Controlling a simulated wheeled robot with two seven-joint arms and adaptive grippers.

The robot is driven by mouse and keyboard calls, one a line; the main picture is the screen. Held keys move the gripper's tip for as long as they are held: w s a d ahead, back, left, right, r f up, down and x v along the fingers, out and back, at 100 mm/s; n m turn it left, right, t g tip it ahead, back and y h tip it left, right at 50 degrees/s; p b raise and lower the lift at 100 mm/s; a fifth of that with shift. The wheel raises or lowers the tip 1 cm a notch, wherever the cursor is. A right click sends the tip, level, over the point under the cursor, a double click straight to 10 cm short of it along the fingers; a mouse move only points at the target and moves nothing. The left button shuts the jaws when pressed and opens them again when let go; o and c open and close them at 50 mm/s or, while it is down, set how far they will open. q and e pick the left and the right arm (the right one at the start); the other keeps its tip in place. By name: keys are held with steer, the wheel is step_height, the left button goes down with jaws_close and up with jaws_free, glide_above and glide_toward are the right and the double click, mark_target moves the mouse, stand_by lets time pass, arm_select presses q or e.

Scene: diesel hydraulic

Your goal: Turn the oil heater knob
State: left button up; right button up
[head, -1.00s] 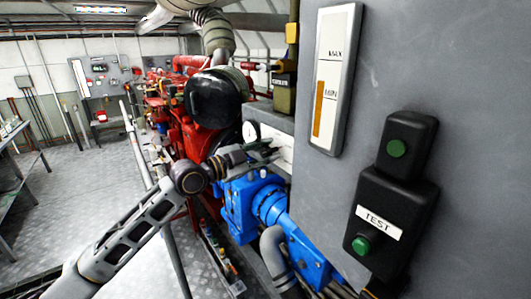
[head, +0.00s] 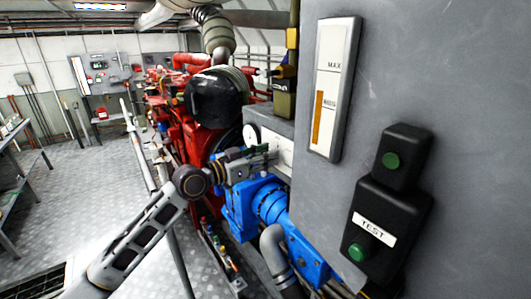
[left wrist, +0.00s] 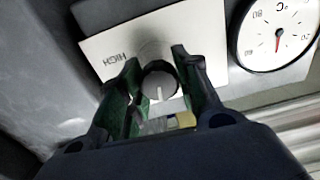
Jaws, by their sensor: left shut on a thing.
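The oil heater knob (left wrist: 159,82) is a round grey knob with a white pointer line. It sits on a white plate (left wrist: 108,48) marked HIGH, whose lettering is upside down in the left wrist view. My left gripper (left wrist: 158,75) has a finger on each side of the knob and is shut on it. In the head view, my left gripper (head: 268,156) reaches the white plate (head: 285,150) above the blue pump, and the knob is hidden there. My right gripper is not in view.
A round temperature gauge (left wrist: 277,35) is beside the plate. A blue pump (head: 262,200) lies below my left gripper, and a red engine (head: 190,130) stands behind. A grey cabinet (head: 410,70) with a black TEST button box (head: 385,220) fills the right. Open floor (head: 80,190) lies left.

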arm_select(q)
steer(key=shift+n+p, duration=0.45)
steer(key=shift+n, duration=0.85)
steer(key=o, duration=1)
steer(key=shift+o, duration=0.2)
steer(key=shift+a, duration=0.2)
steer(key=v, duration=1.1)
steer(key=shift+s+a, duration=0.25)
